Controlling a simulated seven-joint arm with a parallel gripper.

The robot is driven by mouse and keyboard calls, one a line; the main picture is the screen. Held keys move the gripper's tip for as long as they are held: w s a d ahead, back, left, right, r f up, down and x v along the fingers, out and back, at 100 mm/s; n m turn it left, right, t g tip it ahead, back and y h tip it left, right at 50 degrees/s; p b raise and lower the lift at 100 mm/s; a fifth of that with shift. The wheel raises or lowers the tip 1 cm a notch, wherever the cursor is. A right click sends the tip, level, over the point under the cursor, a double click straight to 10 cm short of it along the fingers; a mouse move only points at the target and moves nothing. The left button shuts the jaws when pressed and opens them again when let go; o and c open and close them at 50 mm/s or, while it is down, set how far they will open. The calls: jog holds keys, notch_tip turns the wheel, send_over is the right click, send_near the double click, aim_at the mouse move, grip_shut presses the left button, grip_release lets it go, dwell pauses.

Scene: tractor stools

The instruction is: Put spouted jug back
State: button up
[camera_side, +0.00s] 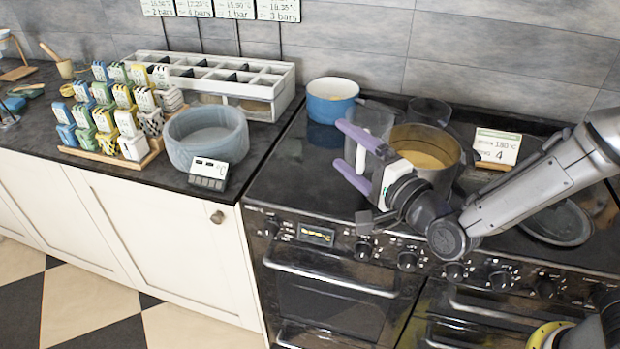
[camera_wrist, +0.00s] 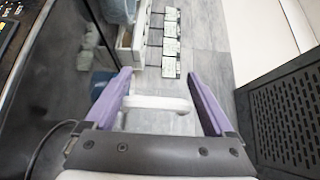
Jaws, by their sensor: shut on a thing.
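The spouted jug (camera_side: 377,118) looks clear, with a white handle (camera_side: 361,158), and is in the side view beside the large pot. My gripper (camera_side: 343,144) has purple fingers and is shut on the jug's handle, one finger on each side. In the wrist view the white handle (camera_wrist: 157,103) spans between the fingers of my gripper (camera_wrist: 158,74). The jug's clear body is hard to make out there. I cannot tell whether its base touches the hob.
A large pot with yellow contents (camera_side: 426,150) stands right of the jug. A blue pan (camera_side: 332,98) and a dark glass vessel (camera_side: 429,111) are behind. A sign (camera_side: 497,147) stands at right. A grey-blue bowl (camera_side: 206,138) and block rack (camera_side: 150,157) sit on the left counter.

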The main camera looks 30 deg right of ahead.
jog(key=w+a+f, duration=0.1)
jog(key=w+f, duration=0.2)
jog(key=w, duration=0.1)
jog(key=w+a+f, duration=0.2)
jog(key=w+f, duration=0.1)
jog(key=w, duration=0.1)
jog(key=w+a+f, duration=0.2)
jog(key=w+f, duration=0.1)
jog(key=w, duration=0.1)
jog(key=shift+w+f, duration=0.2)
jog(key=shift+w, duration=0.05)
jog(key=shift+w+f, duration=0.15)
jog(key=shift+f, duration=1.55)
jog(key=shift+f, duration=0.1)
jog(key=o, duration=1.5)
jog(key=shift+f, duration=0.15)
jog(key=shift+o, duration=0.2)
jog(key=shift+s+r, duration=0.2)
jog(key=shift+s, duration=0.1)
jog(key=s+d, duration=0.1)
jog(key=s, duration=1)
jog(key=shift+s, duration=0.2)
